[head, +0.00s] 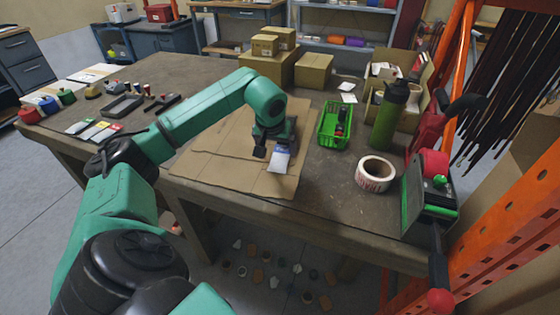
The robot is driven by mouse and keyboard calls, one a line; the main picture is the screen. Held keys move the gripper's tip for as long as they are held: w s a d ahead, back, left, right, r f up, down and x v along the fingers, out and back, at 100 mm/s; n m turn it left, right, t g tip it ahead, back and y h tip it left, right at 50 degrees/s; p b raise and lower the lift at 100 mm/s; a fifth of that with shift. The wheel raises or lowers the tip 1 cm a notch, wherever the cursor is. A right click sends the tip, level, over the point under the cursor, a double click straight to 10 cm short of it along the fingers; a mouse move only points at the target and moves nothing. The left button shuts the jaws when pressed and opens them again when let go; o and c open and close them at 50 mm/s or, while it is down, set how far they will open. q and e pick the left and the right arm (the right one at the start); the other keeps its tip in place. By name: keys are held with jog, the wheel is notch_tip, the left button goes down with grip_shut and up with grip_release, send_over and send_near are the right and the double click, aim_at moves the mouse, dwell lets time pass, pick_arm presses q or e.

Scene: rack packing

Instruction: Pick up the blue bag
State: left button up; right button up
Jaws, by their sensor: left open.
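A small bag, pale with a blue top part (278,161), lies on the flat cardboard sheet (225,168) on the table. My left arm reaches in from the left, and its left gripper (270,152) points down at the bag. The left gripper is open, with one dark finger left of the bag and the other side partly covering the bag's far end. I cannot tell whether the fingers touch it. My right gripper is not in view.
A green basket (327,128) stands just right of the cardboard. A green bottle (388,118), a tape roll (375,173) and an open carton (421,75) stand further right. Closed boxes (313,70) are behind. An orange rack post (505,240) borders the right.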

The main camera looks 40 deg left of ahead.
aim_at(279, 160)
pick_arm(q)
jog(key=x, duration=0.5)
jog(key=shift+f+p, duration=0.15)
jog(key=shift+p, duration=0.25)
jog(key=shift+f, duration=0.2)
jog(key=shift+w, duration=0.1)
jog(key=shift+c, duration=0.9)
jog(key=c, duration=1.4)
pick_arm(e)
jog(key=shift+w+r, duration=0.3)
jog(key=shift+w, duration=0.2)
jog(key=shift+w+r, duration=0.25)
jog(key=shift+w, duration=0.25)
pick_arm(q)
jog(key=shift+r, duration=0.15)
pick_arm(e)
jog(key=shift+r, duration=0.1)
